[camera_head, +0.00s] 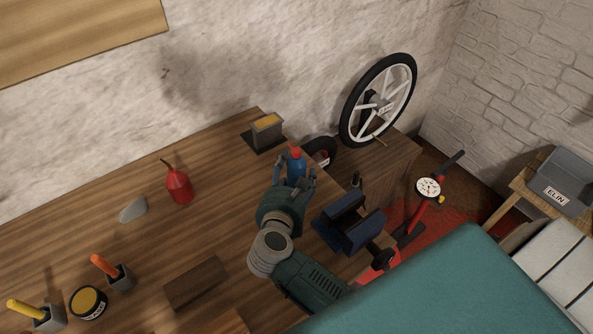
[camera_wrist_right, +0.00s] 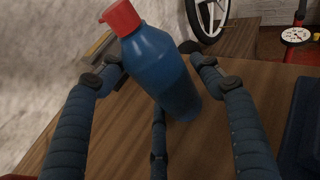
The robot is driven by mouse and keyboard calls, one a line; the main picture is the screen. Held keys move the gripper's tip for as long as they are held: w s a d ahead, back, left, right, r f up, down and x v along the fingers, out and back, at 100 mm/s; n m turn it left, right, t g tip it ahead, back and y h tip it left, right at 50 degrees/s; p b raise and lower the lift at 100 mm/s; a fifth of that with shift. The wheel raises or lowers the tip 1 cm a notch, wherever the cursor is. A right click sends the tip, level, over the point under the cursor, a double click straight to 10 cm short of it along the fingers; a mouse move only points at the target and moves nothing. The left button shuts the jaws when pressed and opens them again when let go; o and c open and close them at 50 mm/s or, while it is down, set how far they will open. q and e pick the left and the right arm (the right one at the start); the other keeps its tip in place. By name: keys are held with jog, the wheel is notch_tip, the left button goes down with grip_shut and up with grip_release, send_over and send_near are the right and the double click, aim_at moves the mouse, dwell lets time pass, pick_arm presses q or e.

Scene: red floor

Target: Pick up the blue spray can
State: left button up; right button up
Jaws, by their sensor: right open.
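The blue spray can (camera_head: 295,167) with a red cap stands on the wooden workbench, near the bench's back right part. In the right wrist view the can (camera_wrist_right: 160,75) looks tilted and sits between the spread fingers. My right gripper (camera_head: 297,184) is open, with its fingers on either side of the can. In the wrist view the right gripper (camera_wrist_right: 158,80) shows a gap between its fingers and the can, though contact with the lower part cannot be told. My left gripper does not show.
A blue vise (camera_head: 350,222) stands close to the right of my right gripper. A grey box-shaped item (camera_head: 266,130) and a wheel (camera_head: 379,100) are behind. A red oil can (camera_head: 178,185) stands to the left, with clear bench (camera_head: 225,200) between.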

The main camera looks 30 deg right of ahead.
jog(key=c, duration=1.1)
jog(key=shift+r, duration=0.1)
